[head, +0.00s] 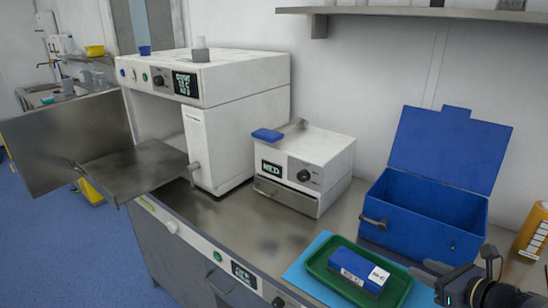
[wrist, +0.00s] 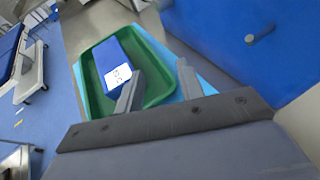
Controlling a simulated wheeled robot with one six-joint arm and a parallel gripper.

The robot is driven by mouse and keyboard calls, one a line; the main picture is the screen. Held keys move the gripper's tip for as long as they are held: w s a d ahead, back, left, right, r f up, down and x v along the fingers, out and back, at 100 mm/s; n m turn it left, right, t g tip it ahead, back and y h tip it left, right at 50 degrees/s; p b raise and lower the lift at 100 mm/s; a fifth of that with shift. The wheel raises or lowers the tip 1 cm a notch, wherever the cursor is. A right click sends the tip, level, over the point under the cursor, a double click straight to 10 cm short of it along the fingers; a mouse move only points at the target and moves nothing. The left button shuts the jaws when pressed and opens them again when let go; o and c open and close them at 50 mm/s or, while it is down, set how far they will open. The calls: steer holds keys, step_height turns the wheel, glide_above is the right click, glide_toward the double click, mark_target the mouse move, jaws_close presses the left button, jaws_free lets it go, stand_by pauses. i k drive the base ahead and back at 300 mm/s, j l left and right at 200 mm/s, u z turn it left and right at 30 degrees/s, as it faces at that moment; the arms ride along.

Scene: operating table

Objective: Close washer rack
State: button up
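The white washer (head: 240,95) stands at the back left of the counter with its metal door (head: 70,140) swung open to the left. Its flat metal rack (head: 135,168) is pulled out of the opening and sticks out toward the front left. My gripper (head: 492,268) is at the lower right of the head view, far from the rack. In the wrist view its two fingers (wrist: 157,84) are spread apart with nothing between them, above the green tray's right side. The washer and rack cannot be made out in the wrist view.
A green tray (head: 318,266) holding a blue box (head: 358,270) lies on a light blue mat near my gripper. An open blue case (head: 425,205) stands behind it. A small white MED device (head: 305,165) sits between case and washer. Bare counter (head: 225,215) lies in front.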

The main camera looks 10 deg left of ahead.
mark_target(121, 177)
steer(key=u, duration=1.75)
